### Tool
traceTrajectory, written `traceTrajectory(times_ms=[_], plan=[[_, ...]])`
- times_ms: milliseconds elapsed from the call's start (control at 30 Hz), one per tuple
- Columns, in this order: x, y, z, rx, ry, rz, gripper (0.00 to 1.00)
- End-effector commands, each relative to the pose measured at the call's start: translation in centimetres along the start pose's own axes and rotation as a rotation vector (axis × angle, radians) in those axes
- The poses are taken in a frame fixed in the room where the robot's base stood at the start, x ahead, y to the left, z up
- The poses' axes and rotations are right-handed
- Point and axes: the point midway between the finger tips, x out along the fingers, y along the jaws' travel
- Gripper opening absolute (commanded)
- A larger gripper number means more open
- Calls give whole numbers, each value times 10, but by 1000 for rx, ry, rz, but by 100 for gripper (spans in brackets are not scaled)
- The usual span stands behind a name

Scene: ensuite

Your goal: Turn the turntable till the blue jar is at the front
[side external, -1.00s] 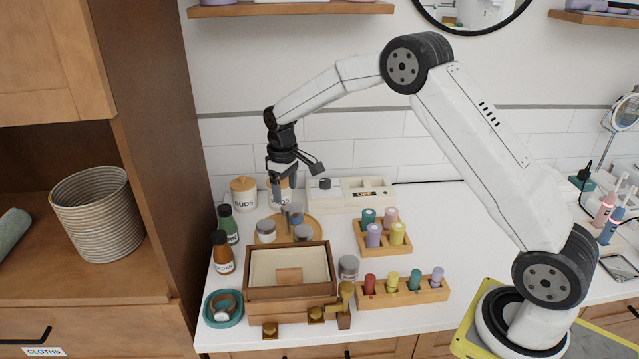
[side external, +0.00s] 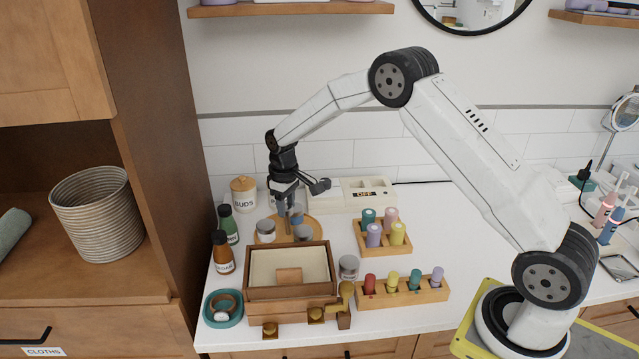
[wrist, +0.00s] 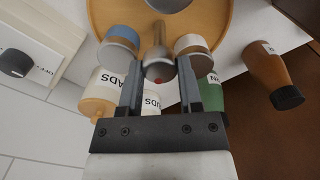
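The round wooden turntable (side external: 316,226) stands on the counter behind a wooden box, carrying several jars. The blue jar (side external: 297,214) is at its back, just right of my gripper (side external: 288,226); it also shows in the wrist view (wrist: 122,40), outside my left finger. A grey-lidded jar (side external: 265,231) is at the left and another (side external: 303,232) nearer the front. In the wrist view, a grey round-ended peg (wrist: 158,67) at the turntable's rim lies between my parted fingers (wrist: 159,72). I see no clear grip on it.
The BUDS jar (side external: 244,194) and the switch panel (side external: 352,195) stand behind. Green (side external: 228,224) and brown (side external: 222,254) bottles are at the left. The wooden box (side external: 290,292) blocks the front; a peg rack (side external: 385,240) stands right.

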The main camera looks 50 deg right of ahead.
Motion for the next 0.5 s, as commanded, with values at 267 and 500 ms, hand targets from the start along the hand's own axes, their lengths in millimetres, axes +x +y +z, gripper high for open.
traceTrajectory(times_ms=[267, 500], plan=[[0, 0, 0, 0, 1, 1, 0], [-1, 0, 0, 0, 1, 1, 0]])
